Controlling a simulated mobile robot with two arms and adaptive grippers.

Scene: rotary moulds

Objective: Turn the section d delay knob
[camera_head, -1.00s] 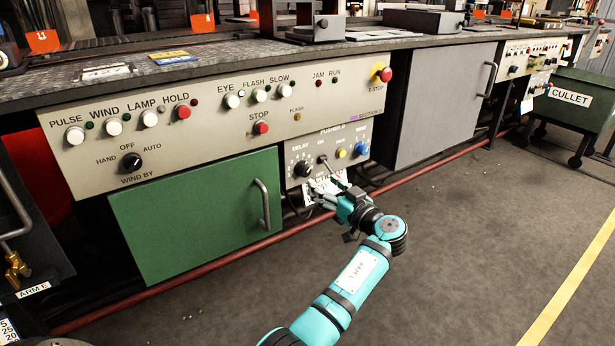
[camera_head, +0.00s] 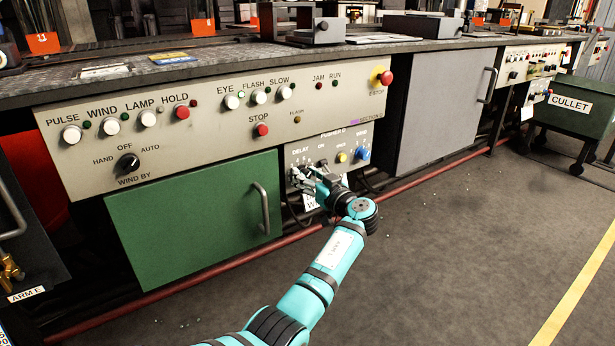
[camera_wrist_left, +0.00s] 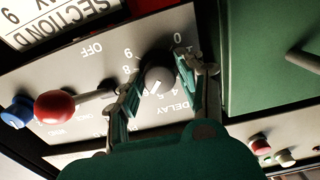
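The panel labelled PUSHER D (camera_head: 333,141) is on the bench front, right of the green door. Its delay knob, a dark round knob with a grey cap (camera_wrist_left: 157,80) and a white pointer line, shows in the left wrist view beside the upside-down DELAY label and dial numbers. My left gripper (camera_wrist_left: 163,84) is open, with one finger on each side of the knob. Small gaps seem to show between fingers and knob. In the head view my left gripper (camera_head: 306,183) is at the panel's lower left and covers most of the knob. My right gripper is in neither view.
A red ball (camera_wrist_left: 55,107) on a lever and a blue knob (camera_wrist_left: 18,112) stick out left in the wrist view. The green door (camera_head: 190,215) with its handle (camera_head: 261,208) adjoins the panel. A red pipe (camera_head: 400,180) runs low along the bench. The floor in front is clear.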

